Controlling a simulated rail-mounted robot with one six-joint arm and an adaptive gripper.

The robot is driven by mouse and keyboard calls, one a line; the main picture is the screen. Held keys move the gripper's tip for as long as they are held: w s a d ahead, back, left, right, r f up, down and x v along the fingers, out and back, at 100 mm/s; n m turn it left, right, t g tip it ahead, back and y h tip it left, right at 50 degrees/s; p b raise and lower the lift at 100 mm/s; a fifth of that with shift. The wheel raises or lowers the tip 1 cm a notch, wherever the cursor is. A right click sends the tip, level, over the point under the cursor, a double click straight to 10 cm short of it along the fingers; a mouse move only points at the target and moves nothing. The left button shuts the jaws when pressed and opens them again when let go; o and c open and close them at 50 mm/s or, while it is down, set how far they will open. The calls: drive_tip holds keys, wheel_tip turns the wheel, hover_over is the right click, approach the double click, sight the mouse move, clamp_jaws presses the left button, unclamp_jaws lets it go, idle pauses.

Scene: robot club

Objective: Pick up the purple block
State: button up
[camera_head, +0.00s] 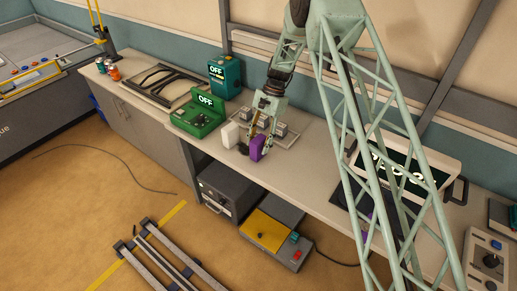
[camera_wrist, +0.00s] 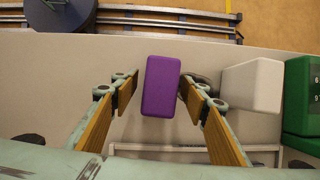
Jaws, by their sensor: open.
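The purple block (camera_head: 257,148) stands on the long counter near its front edge. In the wrist view the purple block (camera_wrist: 160,86) lies between the two finger tips, slightly tilted, with its whole top showing. My gripper (camera_head: 258,132) is open, with its fingers coming down close beside the block. In the wrist view the open gripper (camera_wrist: 156,92) has one wood-coloured finger left of the block with a clear gap. The other finger is right of it and much closer. I cannot tell whether that right finger touches the block.
A white block (camera_head: 230,135) stands left of the purple one and close to the right finger in the wrist view. A green box marked OFF (camera_head: 197,118) is beyond it. The counter's front edge is near. A dark flat tray and a screen device (camera_head: 408,165) stand to the right.

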sight(258, 139)
drive_tip(key=c, duration=1)
drive_tip(key=shift+r, duration=0.15)
drive_tip(key=shift+r, duration=1.65)
drive_tip(key=s+d, duration=0.1)
drive_tip(key=s, duration=0.4)
drive_tip(key=s+d+r, duration=0.1)
drive_tip(key=s+d, duration=0.1)
drive_tip(key=s, duration=0.3)
drive_tip(key=s+d+b, duration=0.1)
drive_tip(key=s, duration=0.4)
drive_tip(key=shift+s+d+r, duration=0.15)
drive_tip(key=shift+d+r, duration=0.05)
drive_tip(key=shift+d, duration=0.2)
